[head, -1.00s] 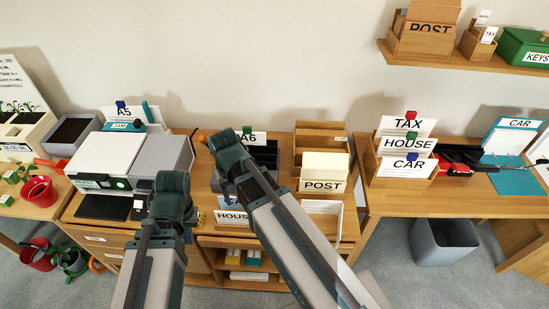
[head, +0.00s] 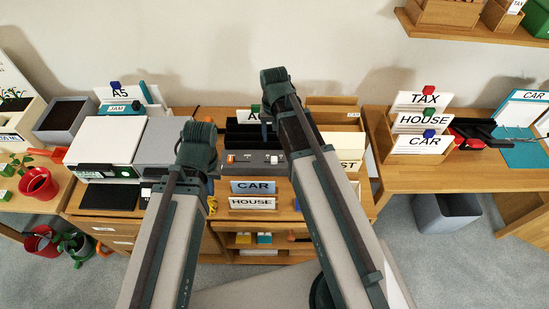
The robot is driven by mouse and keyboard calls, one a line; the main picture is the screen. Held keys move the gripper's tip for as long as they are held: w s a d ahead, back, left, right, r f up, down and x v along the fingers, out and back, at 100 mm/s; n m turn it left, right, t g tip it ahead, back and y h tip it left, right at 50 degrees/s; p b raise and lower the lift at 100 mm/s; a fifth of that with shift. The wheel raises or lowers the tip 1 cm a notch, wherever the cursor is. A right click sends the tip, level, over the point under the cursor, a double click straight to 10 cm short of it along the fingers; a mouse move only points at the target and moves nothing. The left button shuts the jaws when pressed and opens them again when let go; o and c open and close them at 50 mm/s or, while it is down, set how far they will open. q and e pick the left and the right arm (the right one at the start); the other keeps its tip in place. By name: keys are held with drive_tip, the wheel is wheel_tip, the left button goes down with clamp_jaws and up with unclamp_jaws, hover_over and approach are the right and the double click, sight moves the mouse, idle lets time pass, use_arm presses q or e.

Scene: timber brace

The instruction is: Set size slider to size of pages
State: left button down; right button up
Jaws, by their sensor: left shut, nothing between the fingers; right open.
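A grey device (head: 252,160) stands on the middle desk, with an orange piece (head: 231,158) at its left and a white piece (head: 274,160) further right. I cannot tell which is the size slider, and no size marks are readable. My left gripper (head: 197,145) is at the dark end of the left arm, left of the device, shut and empty. My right gripper (head: 275,88) is at the dark end of the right arm, above and behind the device, open. Fingertips are hard to make out.
CAR (head: 253,186) and HOUSE (head: 253,203) cards stand in front of the device. A white machine (head: 104,140) with an A5 sign (head: 120,93) is at left. Black slots (head: 243,133) stand behind the device. Wooden trays (head: 333,110) are at right.

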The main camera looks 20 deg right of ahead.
sight(274, 159)
wheel_tip(274, 159, down, 12)
drive_tip(key=b, duration=1.1)
drive_tip(key=shift+c, duration=0.3)
clamp_jaws()
drive_tip(key=shift+a, duration=0.1)
idle(0.5)
